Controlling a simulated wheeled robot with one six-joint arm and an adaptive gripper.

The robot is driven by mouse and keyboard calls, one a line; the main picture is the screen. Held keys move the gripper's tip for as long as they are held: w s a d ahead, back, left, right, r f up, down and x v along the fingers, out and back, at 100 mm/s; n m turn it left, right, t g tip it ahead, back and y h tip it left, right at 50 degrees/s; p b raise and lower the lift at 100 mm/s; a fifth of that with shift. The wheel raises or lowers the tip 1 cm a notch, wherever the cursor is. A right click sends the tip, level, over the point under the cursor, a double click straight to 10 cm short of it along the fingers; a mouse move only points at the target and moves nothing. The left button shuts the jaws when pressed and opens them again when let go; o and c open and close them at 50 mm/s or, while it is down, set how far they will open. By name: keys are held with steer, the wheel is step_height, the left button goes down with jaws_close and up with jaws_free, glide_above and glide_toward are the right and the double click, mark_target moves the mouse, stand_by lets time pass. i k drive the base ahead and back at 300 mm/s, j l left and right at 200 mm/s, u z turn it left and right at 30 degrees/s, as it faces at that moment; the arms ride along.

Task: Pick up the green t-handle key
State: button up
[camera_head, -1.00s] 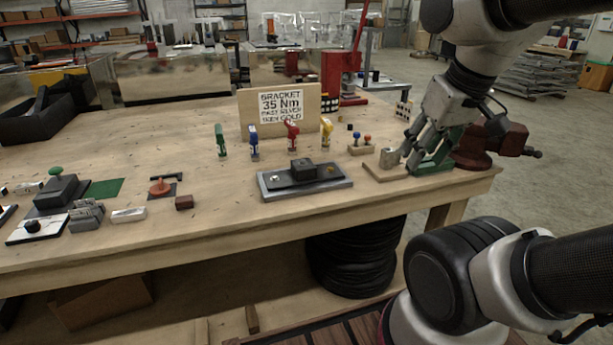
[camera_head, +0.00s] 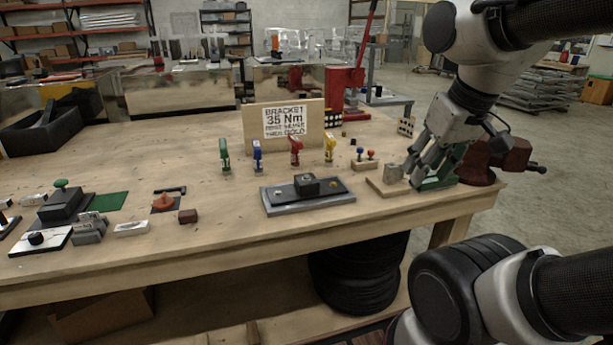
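The green t-handle key (camera_head: 224,154) stands upright on the workbench, leftmost in a row of coloured keys in front of the sign board. A blue key (camera_head: 257,155), a red key (camera_head: 296,150) and a yellow key (camera_head: 329,148) stand to its right. My gripper (camera_head: 408,172) is far to the right of the green key, low over the right end of the bench, beside a small wooden block with a metal piece (camera_head: 392,176). A green stand (camera_head: 440,178) is right behind its fingers. The fingers look spread, but their tips are partly confused with the metal piece.
A grey plate with a black block (camera_head: 308,195) lies in front of the keys. The sign board (camera_head: 285,124) stands behind them. A red vise (camera_head: 497,160) sits at the right end, and a red press (camera_head: 345,90) at the back.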

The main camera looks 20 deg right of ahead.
mark_target(225, 160)
steer(key=i+j, duration=0.85)
steer(key=j, duration=0.15)
